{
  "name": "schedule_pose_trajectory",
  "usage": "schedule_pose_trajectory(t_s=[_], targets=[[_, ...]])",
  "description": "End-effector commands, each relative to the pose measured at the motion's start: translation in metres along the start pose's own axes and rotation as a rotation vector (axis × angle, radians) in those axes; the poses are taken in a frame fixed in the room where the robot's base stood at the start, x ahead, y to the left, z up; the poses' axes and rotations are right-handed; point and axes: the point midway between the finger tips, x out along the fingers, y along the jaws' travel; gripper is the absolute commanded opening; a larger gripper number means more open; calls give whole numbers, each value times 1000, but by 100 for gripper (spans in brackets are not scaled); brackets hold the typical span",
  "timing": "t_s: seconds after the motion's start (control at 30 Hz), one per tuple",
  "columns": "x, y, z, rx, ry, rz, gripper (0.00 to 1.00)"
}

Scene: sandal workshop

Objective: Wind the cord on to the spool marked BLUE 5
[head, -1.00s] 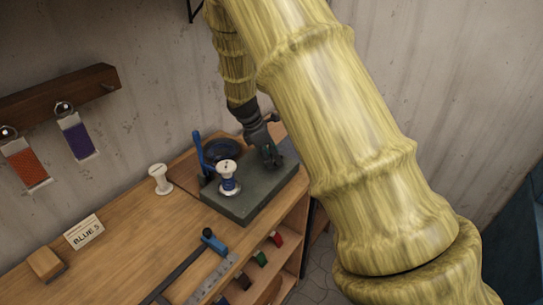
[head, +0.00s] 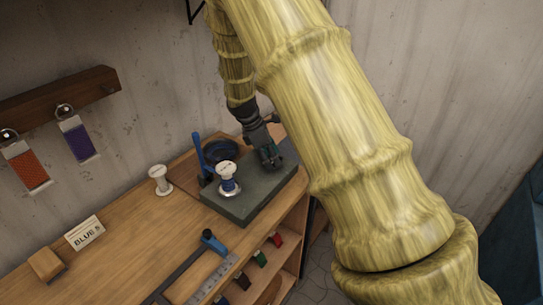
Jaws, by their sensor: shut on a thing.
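A white spool (head: 227,170) with a blue band around its middle stands upright on a dark grey block (head: 245,203) at the back of the bench. A card reading BLUE 5 (head: 84,233) lies on the bench at the left. A plain white spool (head: 159,180) stands upright left of the block. My gripper (head: 270,161) is low over the block's right part, right of the blue-banded spool and apart from it. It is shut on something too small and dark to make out. I cannot make out a free run of cord.
A blue upright lever (head: 199,155) and a dark round dish or coil (head: 221,152) are behind the block. A blue-headed tool (head: 212,241) and a metal ruler (head: 215,277) lie in front. A wood block (head: 46,265) sits left. Colored swatches hang on the wall rail (head: 60,97).

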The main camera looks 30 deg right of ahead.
Motion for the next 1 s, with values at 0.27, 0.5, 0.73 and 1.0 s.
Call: schedule_pose_trajectory(t_s=[0.27,0.5,0.73,1.0], targets=[[-4,4,1,193,3,-76,31],[-3,6,2,405,3,-164,31],[-2,8,3,608,4,-248,31],[-1,9,6,846,5,-345,31]])
